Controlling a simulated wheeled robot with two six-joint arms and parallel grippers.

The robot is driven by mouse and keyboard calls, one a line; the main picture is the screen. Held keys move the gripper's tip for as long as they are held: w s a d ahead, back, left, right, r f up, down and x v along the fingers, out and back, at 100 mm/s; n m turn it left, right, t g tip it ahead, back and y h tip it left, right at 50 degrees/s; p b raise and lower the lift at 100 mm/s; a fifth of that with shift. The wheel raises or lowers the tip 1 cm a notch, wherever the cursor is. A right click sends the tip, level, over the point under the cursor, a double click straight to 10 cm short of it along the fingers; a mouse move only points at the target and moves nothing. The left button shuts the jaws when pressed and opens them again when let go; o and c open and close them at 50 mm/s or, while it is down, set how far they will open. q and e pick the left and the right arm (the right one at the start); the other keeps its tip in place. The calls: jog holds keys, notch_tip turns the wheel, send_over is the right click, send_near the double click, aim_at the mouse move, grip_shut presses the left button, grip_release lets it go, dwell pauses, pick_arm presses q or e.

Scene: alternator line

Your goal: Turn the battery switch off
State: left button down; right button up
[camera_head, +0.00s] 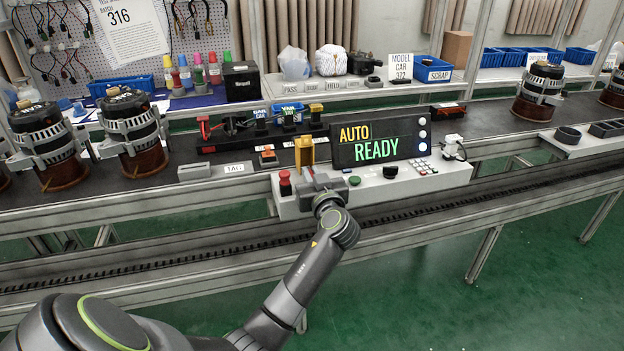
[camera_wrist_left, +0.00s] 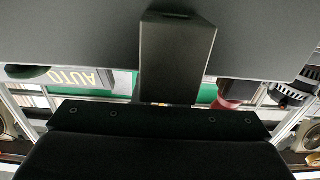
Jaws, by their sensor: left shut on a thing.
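My left gripper (camera_head: 318,184) reaches the left part of the grey control panel (camera_head: 440,178). It is shut on a dark, block-like handle (camera_wrist_left: 176,58), which I take to be the battery switch's. In the head view my gripper hides this handle. A yellow upright piece (camera_head: 304,152) stands just behind the gripper. In the left wrist view the dark handle sits between a grey part above and a black part below. Its turned position cannot be read. The display (camera_head: 376,142) reads AUTO and READY. My right gripper is not in view.
A red mushroom button (camera_head: 285,183) is close left of my gripper, and a green button (camera_head: 354,181) is close right. A black knob (camera_head: 390,171) sits farther right. Alternators (camera_head: 134,135) stand on the belt at left. The green floor in front is clear.

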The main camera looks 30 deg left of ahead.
pick_arm(q)
jog(key=shift+r, duration=0.1)
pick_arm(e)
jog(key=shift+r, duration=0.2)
pick_arm(q)
jog(key=c, duration=1.5)
grip_release()
jog(key=shift+o, duration=0.2)
